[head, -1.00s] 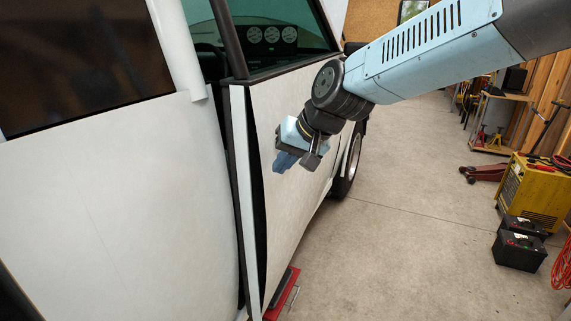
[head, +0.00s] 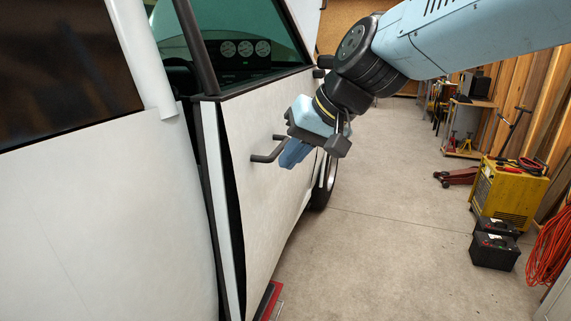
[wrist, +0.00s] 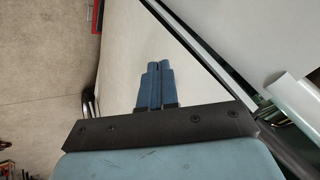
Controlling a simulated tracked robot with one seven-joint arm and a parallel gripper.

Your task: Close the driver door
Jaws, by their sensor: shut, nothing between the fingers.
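The white driver door (head: 255,155) of the pickup stands slightly ajar in the head view, with a dark gap along its rear edge beside the white body panel. Its dark bar handle (head: 266,157) sticks out from the outer skin. My gripper (head: 290,158) is shut and empty, just outside the door and close to the handle. I cannot tell whether it touches. In the wrist view, the blue fingers (wrist: 155,83) are together in front of the white door skin (wrist: 170,40).
A red object (head: 268,300) lies on the floor under the door. Black batteries (head: 494,245), a yellow machine (head: 508,190), an orange cable coil (head: 549,245) and a red floor jack (head: 456,177) stand at the right. The concrete floor between is clear.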

